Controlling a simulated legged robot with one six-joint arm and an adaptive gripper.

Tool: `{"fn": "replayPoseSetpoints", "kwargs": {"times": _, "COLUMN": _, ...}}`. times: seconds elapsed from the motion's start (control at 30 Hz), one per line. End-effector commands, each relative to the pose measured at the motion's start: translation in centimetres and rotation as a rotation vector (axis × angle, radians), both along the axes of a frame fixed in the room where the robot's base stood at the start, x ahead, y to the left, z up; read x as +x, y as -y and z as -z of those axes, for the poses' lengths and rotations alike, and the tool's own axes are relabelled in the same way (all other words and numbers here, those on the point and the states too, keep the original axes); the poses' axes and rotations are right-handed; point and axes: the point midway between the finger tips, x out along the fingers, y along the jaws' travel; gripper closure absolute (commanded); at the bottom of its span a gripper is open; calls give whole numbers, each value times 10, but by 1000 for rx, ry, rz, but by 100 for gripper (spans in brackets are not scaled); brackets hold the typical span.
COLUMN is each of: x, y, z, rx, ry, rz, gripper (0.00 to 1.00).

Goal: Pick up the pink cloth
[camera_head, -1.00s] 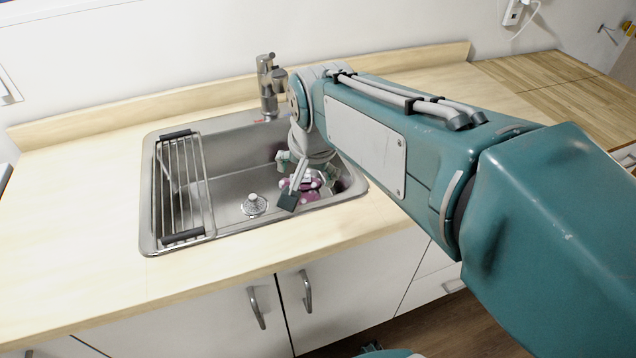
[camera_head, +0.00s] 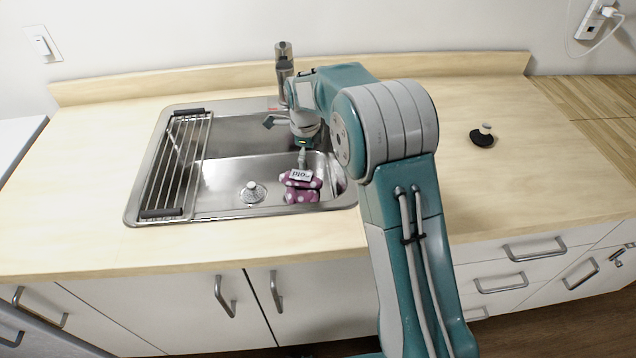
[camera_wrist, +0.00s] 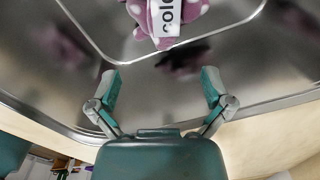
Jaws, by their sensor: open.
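The pink cloth (camera_head: 300,192), with pale spots and a white lettered label, lies bunched in the right part of the sink. In the wrist view the cloth (camera_wrist: 160,18) is at the top edge, partly cut off, beyond the fingertips. My gripper (camera_head: 286,140) is over the sink, just behind the cloth in the head view. In the wrist view my gripper (camera_wrist: 161,76) has its two fingers spread wide with nothing between them.
The metal sink (camera_head: 215,170) has a drying rack (camera_head: 178,165) across its left side and a drain strainer (camera_head: 253,192) in its floor. A faucet (camera_head: 284,70) stands behind. A black stopper (camera_head: 483,136) sits on the otherwise clear right counter (camera_head: 520,180).

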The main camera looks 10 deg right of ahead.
Motion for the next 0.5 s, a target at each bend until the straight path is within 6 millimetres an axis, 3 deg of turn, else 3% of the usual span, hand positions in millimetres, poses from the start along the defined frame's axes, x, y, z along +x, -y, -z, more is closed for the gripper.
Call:
{"fn": "replayPoseSetpoints", "kwargs": {"times": 0.3, "x": 3, "y": 1, "z": 43, "rx": 3, "ry": -6, "rz": 18, "gripper": 0}}
{"fn": "replayPoseSetpoints", "kwargs": {"times": 0.5, "x": 5, "y": 5, "z": 60, "rx": 9, "ry": -5, "rz": 19, "gripper": 0}}
